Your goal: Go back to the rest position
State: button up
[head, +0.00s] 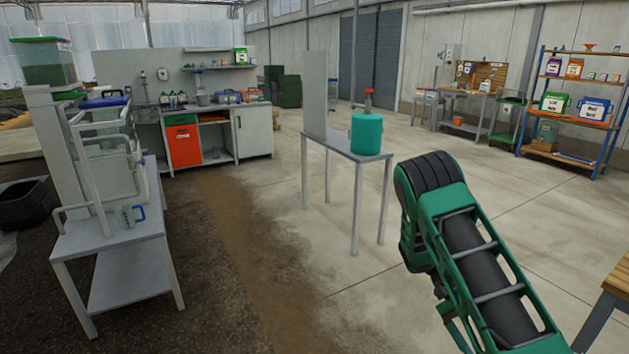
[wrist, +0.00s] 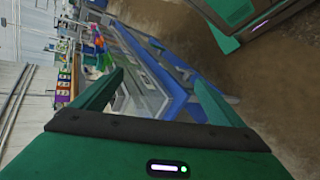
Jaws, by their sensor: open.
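My arm, green with black parts, is folded at the right of the head view, and its gripper end is not clearly visible there. In the wrist view my gripper (wrist: 155,95) shows two green fingers standing well apart. The space between the fingers holds nothing. The wrist view is tilted, with a blue-framed grey structure behind the fingers, some distance beyond them.
A small grey table (head: 345,150) with a teal tank (head: 367,134) stands mid-floor. A grey bench (head: 110,245) with pipes and a jug (head: 128,215) is at left. A blue shelf rack (head: 575,120) stands at right. A wooden table corner (head: 617,280) is near my arm. Concrete floor between is clear.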

jog(key=s+r+t+y, duration=0.2)
jog(key=s+r, duration=0.3)
jog(key=r, duration=0.4)
jog(key=s+r+t+y, duration=0.2)
jog(key=s+r+t, duration=0.15)
jog(key=r, duration=0.55)
jog(key=s+a+r+n+t+y, duration=0.1)
jog(key=s+a+r+t, duration=0.1)
jog(key=s, duration=0.5)
jog(key=s+a+r+n+t+y, duration=0.1)
jog(key=s+a+r+t, duration=0.1)
jog(key=s+r, duration=0.3)
jog(key=shift+s+a+r+t, duration=0.15)
jog(key=shift+s+t, duration=0.2)
jog(key=shift+s, duration=1.25)
